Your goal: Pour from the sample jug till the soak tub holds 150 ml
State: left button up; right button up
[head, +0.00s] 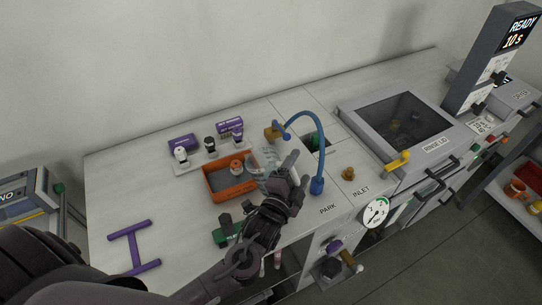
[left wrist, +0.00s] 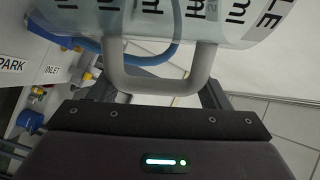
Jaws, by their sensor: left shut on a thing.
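My left gripper (head: 283,182) is shut on the grey handle of a clear jug (head: 264,168), which it holds near the right end of an orange tub (head: 232,195). The left wrist view shows the jug (left wrist: 150,18) with black "ml" marks, its handle (left wrist: 160,84) between the fingers. The jug's tilt and its liquid level cannot be made out. The orange tub has a grey inside and a small orange-and-white jar (head: 236,167) in or behind it. No fill level in the tub is readable. My right gripper is not in view.
Small bottles stand on a grey tray (head: 208,155) behind the tub, by purple boxes (head: 183,143). A blue hose (head: 318,150) arches right of my gripper, near a rinse machine (head: 400,125). A purple frame (head: 132,245) lies at left. The board's back left is clear.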

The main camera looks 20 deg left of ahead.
pick_arm(q)
jog(key=d+r+m+p, duration=0.1)
jog(key=m+p, duration=0.1)
jog(key=d+r+m+p, duration=0.1)
jog(key=m+p, duration=0.1)
jog(key=shift+s+d+m, duration=0.15)
jog(key=shift+d+m, duration=0.15)
jog(key=shift+m, duration=0.1)
dwell(0.6)
